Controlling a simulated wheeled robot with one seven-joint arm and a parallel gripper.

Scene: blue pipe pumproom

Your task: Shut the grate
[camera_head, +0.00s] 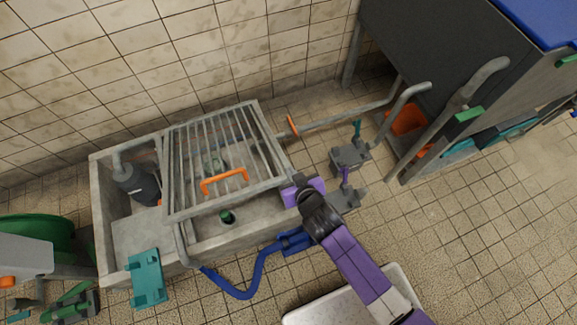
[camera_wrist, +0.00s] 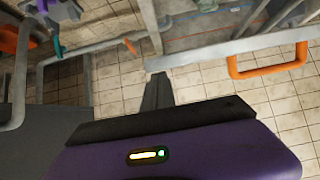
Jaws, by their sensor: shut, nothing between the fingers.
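The grate (camera_head: 228,140) is a grey barred frame with an orange handle (camera_head: 224,181). It is over the right part of a grey basin (camera_head: 125,233). It appears tilted, with its front edge raised above the basin's front wall. My purple gripper (camera_head: 303,190) is by the grate's front right corner; I cannot tell whether they touch. In the wrist view, my dark fingers (camera_wrist: 157,88) are shut and empty, near the left end of the grate's grey edge bar (camera_wrist: 215,51). The orange handle (camera_wrist: 268,66) is to their right.
A dark pump-like unit (camera_head: 137,184) stands in the basin's left compartment. A grey pipe with an orange lever (camera_head: 293,127) runs right from the basin. A grey fitting (camera_head: 350,158) stands right of the basin.

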